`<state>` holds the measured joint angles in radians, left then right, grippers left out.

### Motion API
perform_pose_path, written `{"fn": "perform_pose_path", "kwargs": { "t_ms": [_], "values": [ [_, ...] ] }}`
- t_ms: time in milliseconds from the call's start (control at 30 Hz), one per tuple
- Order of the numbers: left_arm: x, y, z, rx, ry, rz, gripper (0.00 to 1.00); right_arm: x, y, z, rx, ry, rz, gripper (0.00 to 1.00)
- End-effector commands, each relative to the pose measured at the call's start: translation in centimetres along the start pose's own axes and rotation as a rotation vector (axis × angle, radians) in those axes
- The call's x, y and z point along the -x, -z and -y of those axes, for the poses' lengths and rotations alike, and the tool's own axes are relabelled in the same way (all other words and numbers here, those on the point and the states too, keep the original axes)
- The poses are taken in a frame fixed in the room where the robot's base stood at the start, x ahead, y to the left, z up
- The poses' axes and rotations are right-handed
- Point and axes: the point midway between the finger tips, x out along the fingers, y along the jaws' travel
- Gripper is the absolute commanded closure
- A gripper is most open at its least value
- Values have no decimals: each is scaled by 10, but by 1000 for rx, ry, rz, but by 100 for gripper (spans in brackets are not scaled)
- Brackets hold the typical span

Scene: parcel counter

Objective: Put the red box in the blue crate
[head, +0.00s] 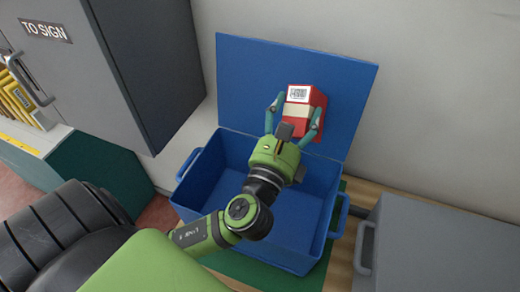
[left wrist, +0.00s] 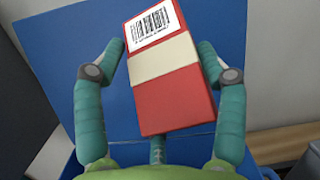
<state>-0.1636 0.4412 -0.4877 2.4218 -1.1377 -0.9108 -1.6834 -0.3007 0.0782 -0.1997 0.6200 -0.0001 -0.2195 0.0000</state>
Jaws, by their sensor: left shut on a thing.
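The red box (head: 312,98), with a white barcode label and a cream band, is held between the fingers of my left gripper (head: 296,115). The box also shows in the left wrist view (left wrist: 172,95), tilted, with a finger on each side. My left gripper is shut on it. In the head view the box appears in front of the raised blue lid, over the back part of the blue crate (head: 212,172). The crate is open, and the part of its floor that shows is bare. My arm hides part of its inside. My right gripper is not in view.
The crate's blue lid (head: 245,80) stands up at the back, near the wall. A grey cabinet (head: 110,60) marked "TO SIGN" is at the left. A grey box with a handle (head: 430,250) is at the right. A green mat (head: 245,272) lies under the crate.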

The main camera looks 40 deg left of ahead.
Motion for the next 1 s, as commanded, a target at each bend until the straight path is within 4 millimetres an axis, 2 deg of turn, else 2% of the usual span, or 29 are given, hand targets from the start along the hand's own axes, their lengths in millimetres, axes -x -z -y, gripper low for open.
{"fn": "perform_pose_path", "kwargs": {
  "t_ms": [33, 167, 233, 300, 367, 500, 600, 767, 1000],
  "values": [
    [7, 16, -7, -7, -63, -50, 71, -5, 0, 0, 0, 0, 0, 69],
    [24, 53, -16, -62, -193, -219, 71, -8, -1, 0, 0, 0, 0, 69],
    [31, 69, -13, -102, -214, -329, 71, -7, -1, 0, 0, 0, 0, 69],
    [34, 79, 0, -152, -183, -440, 71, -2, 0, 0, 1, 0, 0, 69],
    [32, 83, 18, -204, -107, -527, 71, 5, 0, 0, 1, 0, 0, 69],
    [30, 88, 60, -339, 167, -667, 71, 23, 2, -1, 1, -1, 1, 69],
    [32, 92, 76, -402, 355, -716, 71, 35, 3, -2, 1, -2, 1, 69],
    [36, 96, 81, -438, 605, -753, 71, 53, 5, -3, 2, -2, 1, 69],
    [43, 96, 59, -444, 800, -763, 71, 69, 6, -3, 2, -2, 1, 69]
  ]
}}
